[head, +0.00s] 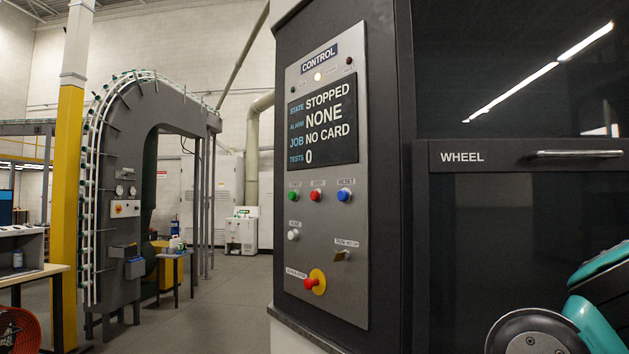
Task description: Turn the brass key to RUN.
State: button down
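The brass key (342,256) sits in the lower right part of the grey control panel (352,300), below a small label that seems to read RUN and SET-UP. The key is small and seen at a slant; I cannot tell which position it points to. The panel's display (323,126) reads STATE STOPPED, ALARM NONE, JOB NO CARD, TESTS 0. My gripper is not in view; only teal and dark parts of my arm show at the lower right.
Green (294,196), red (316,195) and blue (344,195) buttons lie below the display. A white button (293,235) is left of the key. A red emergency-stop knob (310,283) is lower left. The WHEEL door handle (575,154) projects at right. Open floor (215,300) lies left.

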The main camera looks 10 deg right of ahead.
aim_at(344, 256)
jog(key=u, duration=0.5)
jog(key=k, duration=1.2)
jog(key=u, duration=1.15)
jog(key=i, duration=3.4)
jog(key=z, duration=0.5)
jog(key=i, duration=0.7)
jog(key=z, duration=1.6)
jog(key=i, duration=0.95)
jog(key=z, duration=0.9)
